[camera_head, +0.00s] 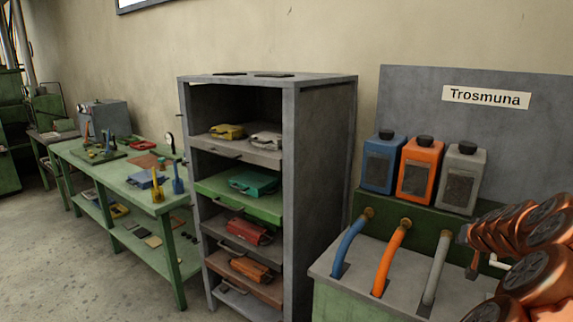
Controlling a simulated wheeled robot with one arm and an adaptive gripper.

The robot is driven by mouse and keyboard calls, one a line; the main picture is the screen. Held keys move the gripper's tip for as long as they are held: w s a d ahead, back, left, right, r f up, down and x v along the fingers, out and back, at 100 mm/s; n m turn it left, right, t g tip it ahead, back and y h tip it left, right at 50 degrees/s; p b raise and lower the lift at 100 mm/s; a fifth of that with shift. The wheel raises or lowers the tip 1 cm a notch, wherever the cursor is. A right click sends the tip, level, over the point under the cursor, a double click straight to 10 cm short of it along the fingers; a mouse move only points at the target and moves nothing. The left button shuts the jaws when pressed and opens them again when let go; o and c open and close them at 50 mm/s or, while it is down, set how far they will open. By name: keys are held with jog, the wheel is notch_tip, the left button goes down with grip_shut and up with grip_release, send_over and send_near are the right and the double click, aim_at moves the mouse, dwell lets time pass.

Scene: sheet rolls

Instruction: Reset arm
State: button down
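My arm (540,275) shows folded at the right edge, as orange-brown rounded links with dark round caps. It is in front of the right part of the machine with hoses. A small dark part at its left end, above the grey top, may be my gripper, but I cannot make out fingers. I cannot tell whether it is open or shut, or whether it holds anything.
A grey shelf cabinet (323,180) with toolboxes stands in the middle. The green workbench (130,185) holds tools at left. Blue (381,163), orange (419,170) and grey (460,178) canisters stand behind the hoses. Floor (60,270) is clear at front left.

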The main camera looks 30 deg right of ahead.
jog(key=w+a+n+y, duration=0.2)
jog(key=w+a, duration=0.2)
jog(key=a, duration=0.6)
jog(key=w+a+r+n+y, duration=0.1)
jog(key=w+a+y, duration=0.1)
jog(key=w+a, duration=0.5)
jog(key=w+a+n+y, duration=0.2)
jog(key=a, duration=1)
jog(key=s+a+f+n+g+y, duration=0.1)
jog(key=s+a+n+g, duration=0.1)
jog(key=a, duration=0.7)
jog(key=s+a+n+g+y, duration=0.1)
jog(key=s+a+y, duration=0.15)
jog(key=a, duration=0.75)
jog(key=s+a+f+n+g, duration=0.1)
jog(key=s+a+g, duration=0.1)
jog(key=s+a, duration=0.2)
jog(key=s+a+f+g+h, duration=0.1)
jog(key=s+a, duration=0.3)
jog(key=s, duration=0.7)
jog(key=s+a+f+n+g+h, duration=0.1)
jog(key=s+a+g, duration=0.2)
jog(key=s, duration=0.5)
jog(key=shift+a+n, duration=0.3)
jog(key=shift+a, duration=0.15)
jog(key=shift+d, duration=0.15)
